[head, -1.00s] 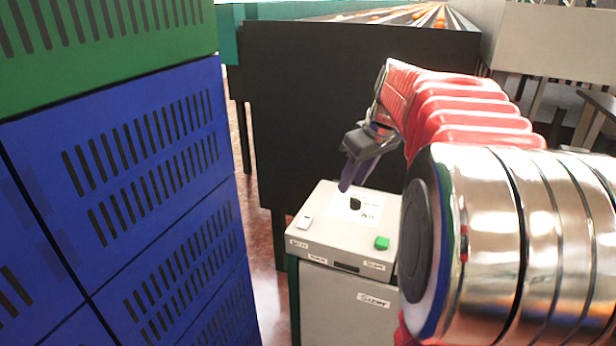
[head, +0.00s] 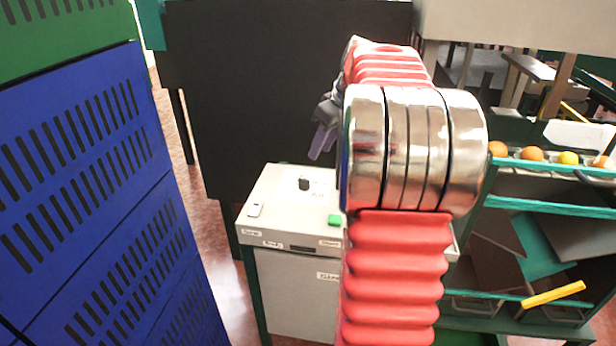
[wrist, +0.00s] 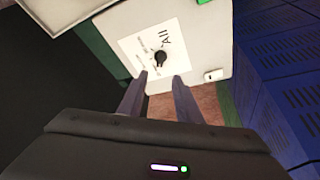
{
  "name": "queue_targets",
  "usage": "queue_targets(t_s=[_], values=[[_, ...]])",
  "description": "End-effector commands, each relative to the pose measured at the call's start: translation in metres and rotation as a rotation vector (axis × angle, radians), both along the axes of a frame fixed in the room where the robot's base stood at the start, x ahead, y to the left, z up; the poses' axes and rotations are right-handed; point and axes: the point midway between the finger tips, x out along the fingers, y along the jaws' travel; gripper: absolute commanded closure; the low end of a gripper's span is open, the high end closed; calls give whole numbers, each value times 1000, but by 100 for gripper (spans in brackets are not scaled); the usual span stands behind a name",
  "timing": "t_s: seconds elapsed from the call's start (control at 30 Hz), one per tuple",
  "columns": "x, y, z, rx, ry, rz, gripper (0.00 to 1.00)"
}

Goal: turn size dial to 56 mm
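The size dial is a small black knob (head: 304,184) on a white printed plate on top of a pale control box (head: 262,213). In the wrist view the dial (wrist: 160,58) sits just beyond and between my fingertips, with printing around it; "All" is legible, the smaller marks are not. My gripper (head: 318,150) hangs above the box, behind and to the right of the dial in the head view. In the wrist view my gripper (wrist: 160,78) has its two fingers apart with nothing between them. No contact with the dial shows.
A green button (head: 334,220) and a white switch (head: 255,210) are on the box top. Blue crates (head: 90,130) stand close on the left. A dark panel (head: 260,80) rises behind. A rack with oranges (head: 532,154) stands at right.

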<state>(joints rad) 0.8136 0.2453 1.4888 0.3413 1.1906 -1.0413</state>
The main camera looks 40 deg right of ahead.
Motion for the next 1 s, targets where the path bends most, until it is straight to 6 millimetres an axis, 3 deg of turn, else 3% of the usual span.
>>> queue_targets(t_s=[0.7, 1.0], values=[[39, 6, -98, 4, 3, -2, 69], [48, 6, -119, 0, 0, -2, 69]])
